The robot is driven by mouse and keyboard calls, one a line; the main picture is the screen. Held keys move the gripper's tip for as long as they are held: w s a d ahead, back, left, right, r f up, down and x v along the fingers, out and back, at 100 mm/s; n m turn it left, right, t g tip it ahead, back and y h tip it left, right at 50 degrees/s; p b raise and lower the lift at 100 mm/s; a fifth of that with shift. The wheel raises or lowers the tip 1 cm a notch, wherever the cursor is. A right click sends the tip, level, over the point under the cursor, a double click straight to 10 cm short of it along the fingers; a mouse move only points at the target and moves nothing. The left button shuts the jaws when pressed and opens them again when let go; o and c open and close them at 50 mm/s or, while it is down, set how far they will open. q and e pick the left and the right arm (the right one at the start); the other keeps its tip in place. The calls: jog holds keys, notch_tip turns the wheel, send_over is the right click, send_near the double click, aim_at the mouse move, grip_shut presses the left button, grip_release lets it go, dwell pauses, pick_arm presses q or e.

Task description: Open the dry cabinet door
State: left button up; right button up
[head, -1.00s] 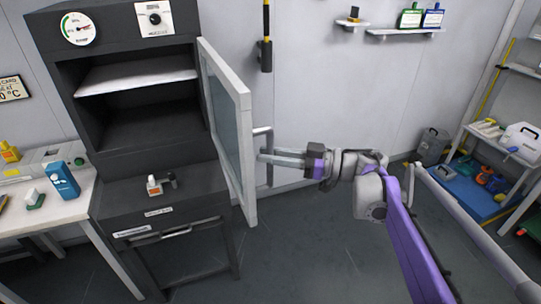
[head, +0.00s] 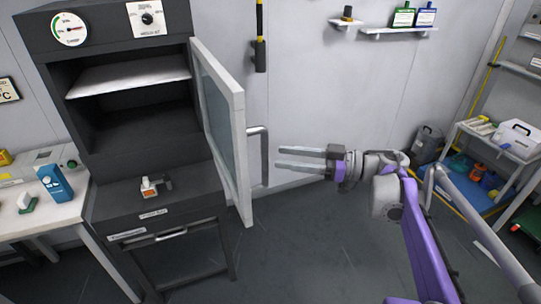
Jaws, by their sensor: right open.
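The dark dry cabinet (head: 140,140) stands at the left with its interior and a white shelf (head: 130,76) in plain sight. Its door (head: 224,120), a pale frame around a glass pane, is swung wide open on the right side and points out into the room. The metal bar handle (head: 264,158) is on the door's outer face. My right gripper (head: 277,157) is open and empty, just right of the handle, with its two fingers pointing left toward it. The fingers appear clear of the bar. My left gripper is not in view.
A white bench (head: 45,215) with a blue carton (head: 55,183) is left of the cabinet. A small orange-and-white item (head: 150,187) sits on the ledge below the opening. A trolley (head: 497,150) with a blue tray stands at the right. The floor between is clear.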

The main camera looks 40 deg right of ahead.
jog(key=v, duration=0.5)
jog(key=shift+s, duration=0.1)
dwell(0.5)
